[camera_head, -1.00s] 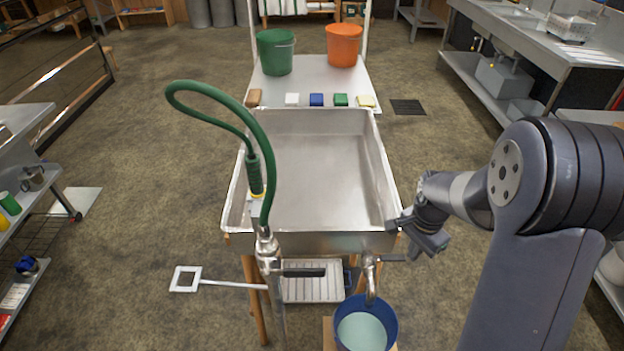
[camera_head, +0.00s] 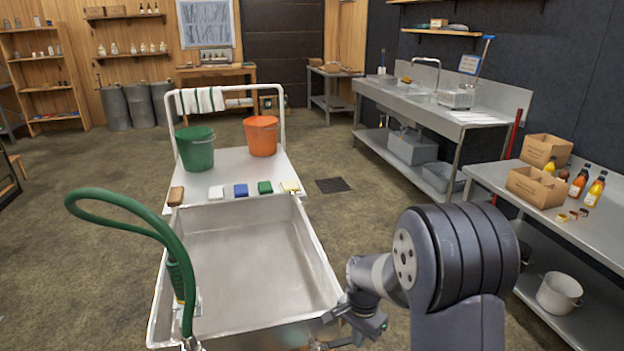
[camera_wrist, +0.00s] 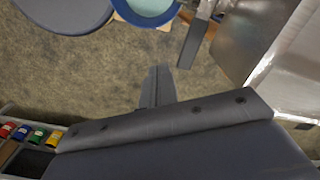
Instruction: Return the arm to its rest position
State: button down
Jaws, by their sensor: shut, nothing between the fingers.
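My gripper (camera_head: 337,315) hangs at the front right corner of the steel pan (camera_head: 318,256) in the head view, small and partly hidden by my wrist. My arm is folded up at the lower right. A blue bucket (camera_wrist: 172,16) with pale liquid is below and beyond the fingers there. I cannot tell whether the gripper touches the pan.
A green hose (camera_head: 130,226) arches over the pan's left side. A cart top behind holds a green bucket (camera_head: 196,150), an orange bucket (camera_head: 261,137) and several small blocks. A steel table (camera_head: 478,168) with boxes and bottles stands at right. The floor at left is open.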

jog(key=f+b, duration=0.1)
jog(key=f, duration=0.1)
jog(key=w+f+b, duration=0.1)
jog(key=f, duration=0.1)
jog(key=shift+a+f, duration=0.15)
jog(key=shift+f, duration=0.15)
jog(key=shift+r, duration=0.1)
notch_tip(320, 180, up, 10)
jog(key=s+f+p, duration=0.1)
jog(key=s+p, duration=0.1)
jog(key=p, duration=0.5)
notch_tip(320, 180, down, 9)
jog(key=w+b, duration=0.2)
jog(key=b, duration=0.5)
jog(key=s+a, duration=0.5)
jog(key=s, duration=0.3)
jog(key=shift+b, duration=0.45)
